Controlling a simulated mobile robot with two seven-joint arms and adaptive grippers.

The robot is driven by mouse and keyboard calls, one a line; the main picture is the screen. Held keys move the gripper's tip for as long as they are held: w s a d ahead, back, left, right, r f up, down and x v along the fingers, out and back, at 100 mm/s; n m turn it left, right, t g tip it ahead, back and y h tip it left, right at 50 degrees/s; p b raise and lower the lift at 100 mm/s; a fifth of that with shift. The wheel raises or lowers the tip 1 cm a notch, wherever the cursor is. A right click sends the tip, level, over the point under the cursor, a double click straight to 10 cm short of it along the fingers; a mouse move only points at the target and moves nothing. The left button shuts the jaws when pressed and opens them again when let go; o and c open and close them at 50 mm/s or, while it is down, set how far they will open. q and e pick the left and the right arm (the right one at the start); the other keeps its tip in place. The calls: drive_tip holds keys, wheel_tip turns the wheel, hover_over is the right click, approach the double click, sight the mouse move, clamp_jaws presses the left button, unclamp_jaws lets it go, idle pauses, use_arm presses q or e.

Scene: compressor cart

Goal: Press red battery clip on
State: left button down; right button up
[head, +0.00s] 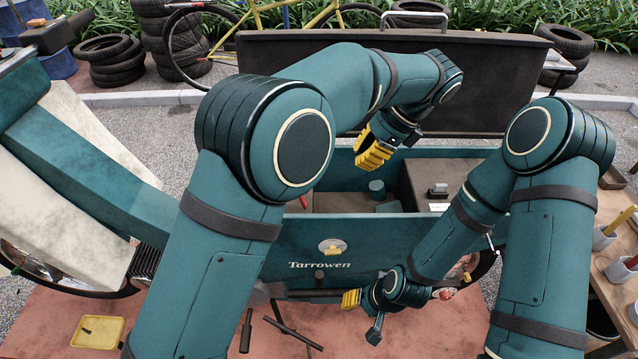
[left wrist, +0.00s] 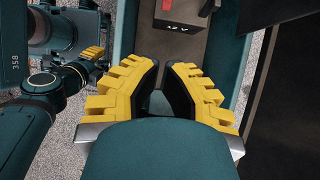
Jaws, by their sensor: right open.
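My left gripper (head: 373,151) is above the open teal cart bin (head: 345,236). In the left wrist view its yellow-padded fingers (left wrist: 164,76) are apart by a narrow gap, with nothing seen between them. A dark box (left wrist: 172,42) with white markings stands beyond the fingertips. A small red piece (left wrist: 206,7), possibly the red clip, shows at the top edge, cut off by the frame. In the head view a small red piece (head: 303,202) also shows inside the bin at left; I cannot tell what it is. My right gripper (head: 351,299) is open, low in front of the cart.
In the head view a dark box (head: 418,177) fills the bin's right side, with a small black-and-grey part (head: 437,190) on top. The raised dark lid (head: 290,80) stands behind the bin. A wooden bench (head: 619,270) is at right. A yellow tray (head: 98,332) lies on the floor.

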use_arm(q)
drive_tip(key=a+r+b+x, duration=0.1)
drive_tip(key=a+b+x, duration=0.1)
drive_tip(key=x, duration=1.1)
drive_tip(key=shift+a+r, duration=0.2)
drive_tip(key=shift+r, duration=0.05)
